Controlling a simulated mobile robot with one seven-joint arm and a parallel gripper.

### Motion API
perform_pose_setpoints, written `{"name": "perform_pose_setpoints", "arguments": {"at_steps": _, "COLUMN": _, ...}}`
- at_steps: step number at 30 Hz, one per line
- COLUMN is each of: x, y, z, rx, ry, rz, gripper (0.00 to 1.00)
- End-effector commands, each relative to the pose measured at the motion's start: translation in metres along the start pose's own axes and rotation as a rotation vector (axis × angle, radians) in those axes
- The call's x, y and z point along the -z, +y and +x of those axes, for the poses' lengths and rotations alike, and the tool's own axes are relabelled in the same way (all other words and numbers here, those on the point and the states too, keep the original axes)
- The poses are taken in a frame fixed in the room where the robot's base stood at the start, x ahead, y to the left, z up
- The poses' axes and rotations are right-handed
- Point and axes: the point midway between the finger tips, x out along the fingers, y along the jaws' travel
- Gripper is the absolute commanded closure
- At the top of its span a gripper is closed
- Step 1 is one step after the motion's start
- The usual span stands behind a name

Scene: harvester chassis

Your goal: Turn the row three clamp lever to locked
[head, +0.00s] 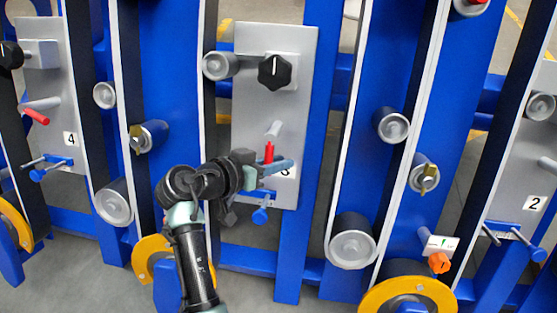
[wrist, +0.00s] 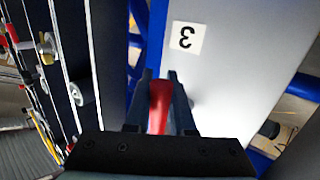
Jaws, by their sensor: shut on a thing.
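The row three clamp lever (head: 269,151) has a red handle that stands roughly upright in the head view, below a grey cylindrical post on the grey panel (head: 303,60). The red handle (wrist: 160,103) also shows between my fingers in the wrist view. My gripper (head: 275,168) reaches in from the left and is shut on the handle, with its fingers on either side. The label "3" (wrist: 185,38) is clear in the wrist view but partly hidden by my gripper in the head view. The lever's lower part is hidden.
A black knob (head: 274,70) sits above the lever on the same panel. A blue T-handled screw (head: 261,215) is just below my gripper. Blue frame bars, belts and rollers (head: 352,247) flank the panel. Row four's red lever (head: 37,117) is at far left.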

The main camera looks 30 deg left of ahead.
Motion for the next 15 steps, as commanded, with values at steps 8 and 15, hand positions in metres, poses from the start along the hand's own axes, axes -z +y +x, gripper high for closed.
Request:
{"name": "perform_pose_setpoints", "arguments": {"at_steps": 8, "x": 0.0003, "y": -0.0009, "z": -0.0007, "rx": 0.003, "ry": 0.001, "rz": 0.001, "gripper": 0.51}}
{"name": "perform_pose_setpoints", "arguments": {"at_steps": 15, "x": 0.0003, "y": -0.0005, "z": -0.0004, "rx": 0.002, "ry": 0.001, "rz": 0.0, "gripper": 0.48}}
